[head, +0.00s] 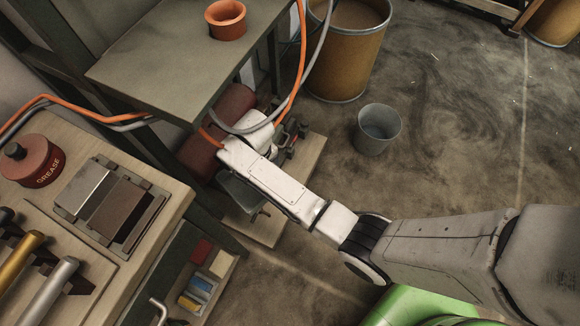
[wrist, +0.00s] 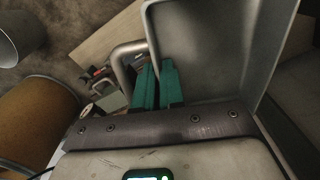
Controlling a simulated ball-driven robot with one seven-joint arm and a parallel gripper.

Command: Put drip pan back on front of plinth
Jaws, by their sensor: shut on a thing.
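The drip pan (wrist: 215,45) is a grey, shallow metal tray that fills the upper right of the wrist view. A bent grey handle (wrist: 124,58) comes off its left side. My gripper (wrist: 158,86) has teal fingers close together at the pan's handle side, shut on the pan; the exact contact is partly hidden. In the head view, part of the grey pan (head: 238,192) shows below my white wrist, with the fingertips hidden.
Orange and grey hoses hang close to my wrist. A bucket (head: 377,128) and a drum (head: 345,50) stand to the right. A workbench (head: 95,235) is at left.

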